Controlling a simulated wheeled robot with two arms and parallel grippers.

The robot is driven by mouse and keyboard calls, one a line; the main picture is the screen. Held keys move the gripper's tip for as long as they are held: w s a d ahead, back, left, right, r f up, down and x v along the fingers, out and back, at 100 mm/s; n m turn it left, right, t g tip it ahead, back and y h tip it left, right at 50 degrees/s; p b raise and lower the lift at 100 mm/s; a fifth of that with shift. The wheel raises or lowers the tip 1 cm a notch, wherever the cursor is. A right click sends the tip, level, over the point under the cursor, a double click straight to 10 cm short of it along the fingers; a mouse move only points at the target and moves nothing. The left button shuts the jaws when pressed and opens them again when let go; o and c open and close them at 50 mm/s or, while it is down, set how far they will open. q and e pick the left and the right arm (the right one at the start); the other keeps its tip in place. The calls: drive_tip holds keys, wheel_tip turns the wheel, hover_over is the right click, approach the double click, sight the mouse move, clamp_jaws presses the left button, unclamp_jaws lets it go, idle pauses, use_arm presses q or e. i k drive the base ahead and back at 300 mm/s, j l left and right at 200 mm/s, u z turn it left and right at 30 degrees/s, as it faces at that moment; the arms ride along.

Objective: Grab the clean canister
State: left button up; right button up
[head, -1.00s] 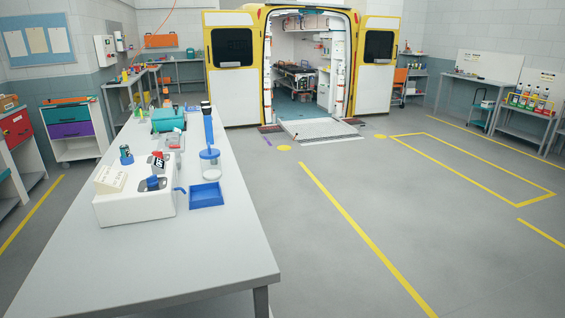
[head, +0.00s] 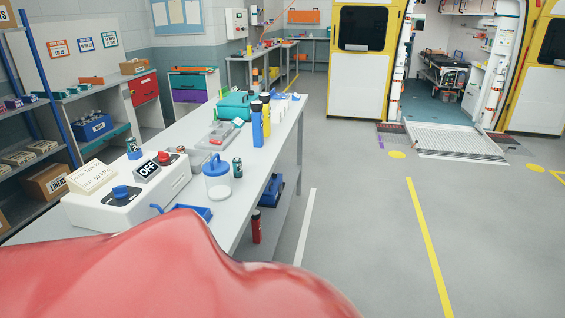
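A clear canister with a blue lid and a blue loop handle (head: 217,182) stands upright on the long grey workbench (head: 262,172), right of a white suction unit (head: 130,196). The unit has a blue knob, a red knob and an "OFF" sign. A blue tray (head: 190,214) is in front of the canister, partly hidden. I cannot read any marking that tells whether the canister is clean. Neither of my grippers is in view.
A large smooth red shape (head: 170,270) close to the camera hides the lower left; I cannot tell what it is. Bottles (head: 258,125) and a teal case (head: 235,106) stand farther along the bench. Shelves (head: 40,150) line the left. Floor on the right is clear.

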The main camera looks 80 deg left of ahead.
sight(217, 175)
drive_tip(key=i+u, duration=0.25)
drive_tip(key=u, duration=0.15)
drive_tip(key=i+l+u, duration=0.1)
drive_tip(key=i+u, duration=0.25)
drive_tip(key=i+l+u, duration=0.15)
drive_tip(key=u, duration=0.25)
drive_tip(key=i+l+u, duration=0.35)
drive_tip(key=k+j, duration=0.1)
